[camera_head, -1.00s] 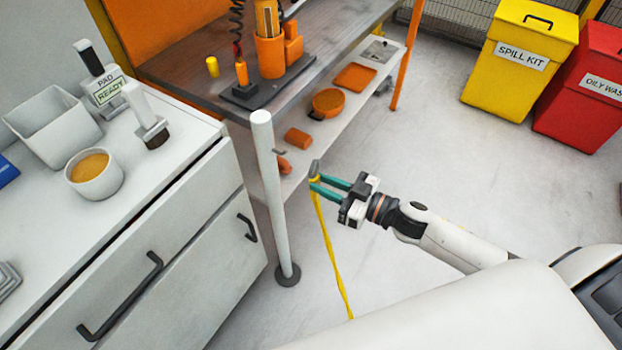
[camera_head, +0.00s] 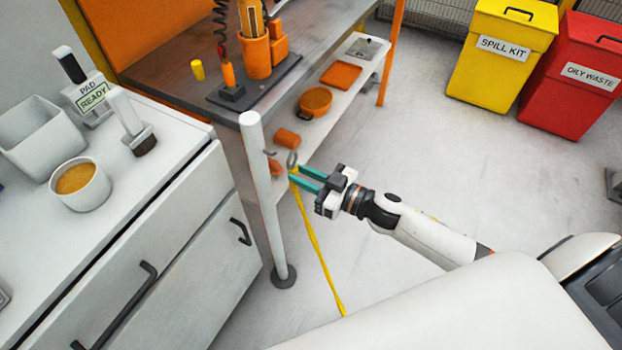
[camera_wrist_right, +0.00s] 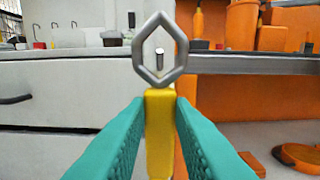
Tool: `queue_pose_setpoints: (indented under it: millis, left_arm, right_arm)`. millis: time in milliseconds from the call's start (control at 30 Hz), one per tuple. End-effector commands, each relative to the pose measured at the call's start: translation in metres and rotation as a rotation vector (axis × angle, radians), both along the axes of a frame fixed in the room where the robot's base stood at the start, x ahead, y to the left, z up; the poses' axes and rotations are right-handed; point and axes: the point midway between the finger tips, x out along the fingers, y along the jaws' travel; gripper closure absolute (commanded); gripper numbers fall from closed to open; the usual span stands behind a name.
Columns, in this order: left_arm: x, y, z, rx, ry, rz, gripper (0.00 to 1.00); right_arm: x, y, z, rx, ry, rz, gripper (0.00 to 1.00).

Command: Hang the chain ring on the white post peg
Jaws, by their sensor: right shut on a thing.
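The white post (camera_head: 258,200) stands upright on the floor on a dark round foot. A short grey peg (camera_head: 270,153) sticks out near its top, to the right. My right gripper (camera_head: 301,178) has teal fingers and is shut on the yellow strap (camera_head: 315,245) just under the grey chain ring (camera_head: 292,157). The ring is right of the peg, with a small gap in the head view. In the right wrist view the ring (camera_wrist_right: 137,48) stands upright above the yellow strap (camera_wrist_right: 160,125). A small pale round end, likely the peg's, shows through its opening. My left gripper is out of view.
A white drawer cabinet (camera_head: 185,240) with a cup (camera_head: 80,184) and a bin stands left of the post. A bench (camera_head: 150,62) with an orange-holdered tool stands behind. Yellow (camera_head: 500,55) and red (camera_head: 575,80) bins stand far right. The floor between is clear.

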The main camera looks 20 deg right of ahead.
Motion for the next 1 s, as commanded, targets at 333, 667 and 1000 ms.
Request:
queue_pose_setpoints:
  millis: [333,667,1000]
  left_arm:
    - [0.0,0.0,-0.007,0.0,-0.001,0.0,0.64]
    - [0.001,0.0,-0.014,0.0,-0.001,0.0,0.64]
    - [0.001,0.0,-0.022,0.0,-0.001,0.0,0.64]
  right_arm:
    - [0.017,0.013,-0.002,0.0,-0.002,-0.001,1.0]
    - [0.033,0.025,-0.005,-0.001,-0.002,0.0,1.0]
    - [0.043,0.033,-0.018,0.001,-0.001,0.0,1.0]
